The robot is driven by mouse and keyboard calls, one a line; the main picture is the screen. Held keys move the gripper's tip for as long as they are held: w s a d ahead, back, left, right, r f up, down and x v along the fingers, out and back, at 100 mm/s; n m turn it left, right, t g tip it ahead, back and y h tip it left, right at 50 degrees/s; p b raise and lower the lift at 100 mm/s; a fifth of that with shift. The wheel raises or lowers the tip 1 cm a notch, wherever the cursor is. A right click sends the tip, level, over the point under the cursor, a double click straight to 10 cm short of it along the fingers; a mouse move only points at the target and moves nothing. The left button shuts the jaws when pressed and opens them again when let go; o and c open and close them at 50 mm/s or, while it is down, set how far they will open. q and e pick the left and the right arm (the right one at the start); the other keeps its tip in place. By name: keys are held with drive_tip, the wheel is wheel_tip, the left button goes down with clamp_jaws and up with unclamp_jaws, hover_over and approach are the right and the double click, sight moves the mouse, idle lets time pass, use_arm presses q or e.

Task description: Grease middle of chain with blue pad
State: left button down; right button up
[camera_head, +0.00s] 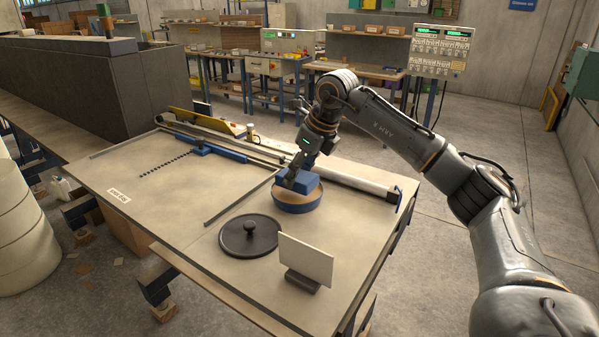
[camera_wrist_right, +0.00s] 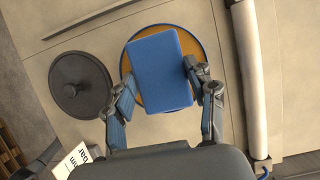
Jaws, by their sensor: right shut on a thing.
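The blue pad (camera_head: 307,184) is a block held by my right gripper (camera_head: 296,177), directly over or in the round blue bowl (camera_head: 297,204). In the right wrist view the pad (camera_wrist_right: 163,68) sits between the two fingers of the gripper (camera_wrist_right: 160,84), which is shut on it. The bowl's orange-yellow inside (camera_wrist_right: 201,47) shows around the pad. I cannot tell whether the pad touches it. A short dark dotted row, likely the chain (camera_head: 165,164), lies on the left part of the table (camera_head: 130,180). My left gripper is not in view.
A round dark lid (camera_head: 250,236) with a knob lies near the bowl. A white card (camera_head: 306,258) stands in a dark holder at the table's front.

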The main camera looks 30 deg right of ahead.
sight(300, 176)
drive_tip(key=shift+r+p, duration=2.05)
drive_tip(key=shift+r, duration=0.8)
drive_tip(key=shift+f, duration=0.1)
